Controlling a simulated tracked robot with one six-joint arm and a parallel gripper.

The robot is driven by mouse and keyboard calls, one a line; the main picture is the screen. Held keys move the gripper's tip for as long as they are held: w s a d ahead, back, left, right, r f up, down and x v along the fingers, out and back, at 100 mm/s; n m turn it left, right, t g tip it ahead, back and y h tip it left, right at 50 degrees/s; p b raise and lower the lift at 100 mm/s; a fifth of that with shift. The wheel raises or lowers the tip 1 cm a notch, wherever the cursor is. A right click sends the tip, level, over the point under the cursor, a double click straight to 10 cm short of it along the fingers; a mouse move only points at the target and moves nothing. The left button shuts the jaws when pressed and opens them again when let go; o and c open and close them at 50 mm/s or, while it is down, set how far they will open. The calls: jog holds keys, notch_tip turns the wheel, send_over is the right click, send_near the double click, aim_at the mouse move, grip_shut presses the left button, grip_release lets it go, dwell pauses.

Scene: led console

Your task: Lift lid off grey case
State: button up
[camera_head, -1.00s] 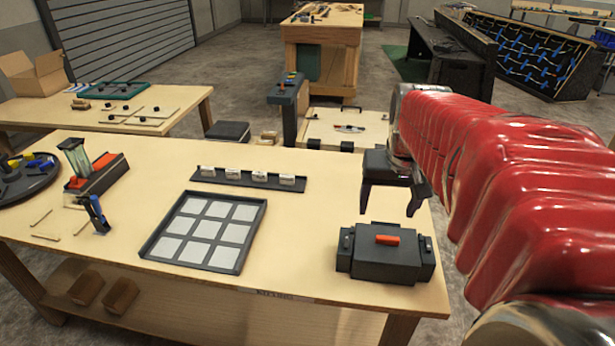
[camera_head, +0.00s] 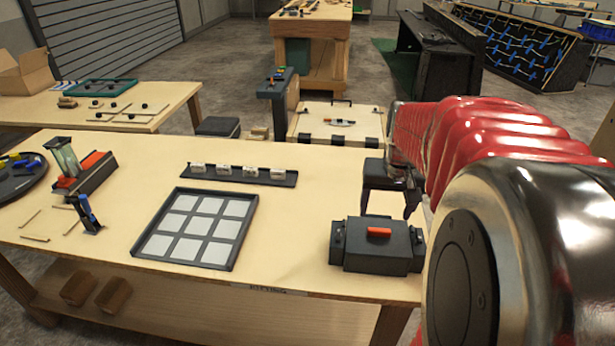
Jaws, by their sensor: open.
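The dark grey case (camera_head: 376,260) stands near the right end of the wooden table, close to its front edge. Its lid (camera_head: 372,240) is on, with a short red-orange handle (camera_head: 379,232) on top. A dark block sits at each side of the case. My gripper (camera_head: 385,212) is open and empty, fingers pointing down, above and slightly behind the case. I see a gap between its two fingers. From this angle I cannot tell how far the fingertips are from the handle.
A black tray with several pale squares (camera_head: 197,228) lies left of the case on the table (camera_head: 285,265). Behind it is a dark rail with white blocks (camera_head: 241,174). At left stand a blue-and-black clamp-like tool (camera_head: 86,212) and a red-and-grey device (camera_head: 87,172). Bare tabletop lies between tray and case.

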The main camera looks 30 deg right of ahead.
aim_at(379, 229)
jog(key=shift+x, duration=1.6)
jog(key=shift+x, duration=2.6)
jog(key=shift+c, duration=0.5)
jog(key=c, duration=1.1)
